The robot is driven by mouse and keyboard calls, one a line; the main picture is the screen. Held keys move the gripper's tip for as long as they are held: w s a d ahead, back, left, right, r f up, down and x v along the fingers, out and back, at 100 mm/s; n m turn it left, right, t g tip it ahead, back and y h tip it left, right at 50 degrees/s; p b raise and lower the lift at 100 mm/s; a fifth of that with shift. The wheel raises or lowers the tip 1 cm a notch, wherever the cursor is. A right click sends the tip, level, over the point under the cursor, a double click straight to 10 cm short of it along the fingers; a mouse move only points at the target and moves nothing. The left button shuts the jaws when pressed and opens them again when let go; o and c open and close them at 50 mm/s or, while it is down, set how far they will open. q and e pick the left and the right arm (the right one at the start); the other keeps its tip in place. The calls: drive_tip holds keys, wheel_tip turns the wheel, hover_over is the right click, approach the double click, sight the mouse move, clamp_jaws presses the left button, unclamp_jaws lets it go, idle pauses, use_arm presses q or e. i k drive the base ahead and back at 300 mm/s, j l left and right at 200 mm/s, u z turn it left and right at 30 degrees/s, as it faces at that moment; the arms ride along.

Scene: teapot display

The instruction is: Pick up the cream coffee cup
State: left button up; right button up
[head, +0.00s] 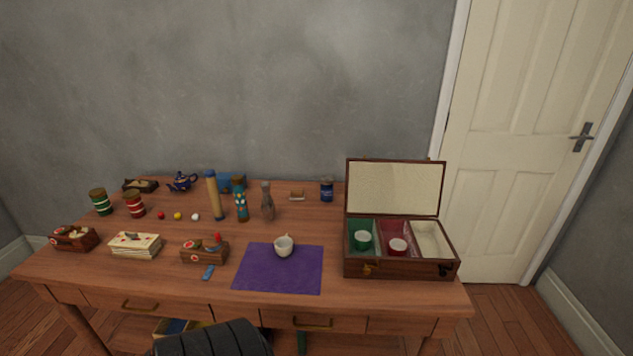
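The cream coffee cup (284,247) stands upright on a purple cloth (262,279) near the front middle of the table. Its handle points to the back right. Neither of my grippers shows in the head view. Nothing touches or covers the cup.
A wooden box (205,252) and a small blue object (208,272) lie left. Tall bottles (241,202) stand behind. The cloth around the cup is clear.

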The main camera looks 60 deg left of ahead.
sight(284, 245)
drive_tip(key=u, duration=2.05)
